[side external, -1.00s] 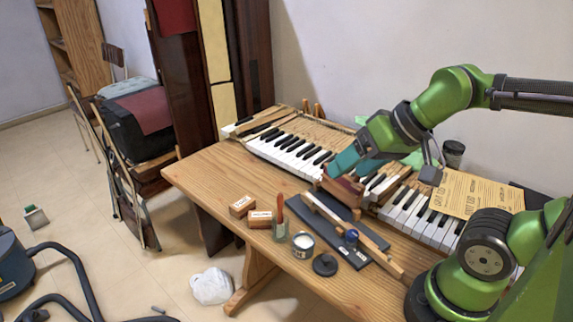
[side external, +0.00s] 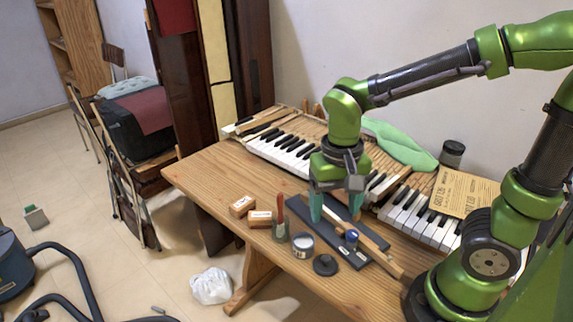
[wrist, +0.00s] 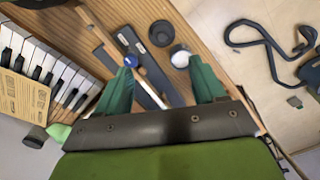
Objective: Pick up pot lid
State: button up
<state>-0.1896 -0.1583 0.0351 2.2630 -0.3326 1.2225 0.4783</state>
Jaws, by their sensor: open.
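The pot lid, a small dark round disc (side external: 325,264), lies flat on the wooden table near its front edge. It also shows in the wrist view (wrist: 162,33), ahead of the fingers. The pot, a small jar with a pale top (side external: 303,244), stands beside the lid; the wrist view shows its pale top (wrist: 180,58) near one finger. My gripper (side external: 336,217) points down above the dark boards, behind the jar and lid. Its green fingers (wrist: 162,61) are apart with nothing held between them.
A brush in a glass (side external: 279,225) and two small boxes (side external: 259,218) stand left of the jar. Piano keys (side external: 290,147) lie behind. The table's left end is clear.

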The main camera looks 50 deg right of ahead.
send_over(327, 260)
jog(key=f, duration=1)
jog(key=shift+s, duration=0.2)
jog(key=shift+w+f, duration=0.2)
jog(key=shift+f, duration=2.85)
jog(key=c, duration=0.7)
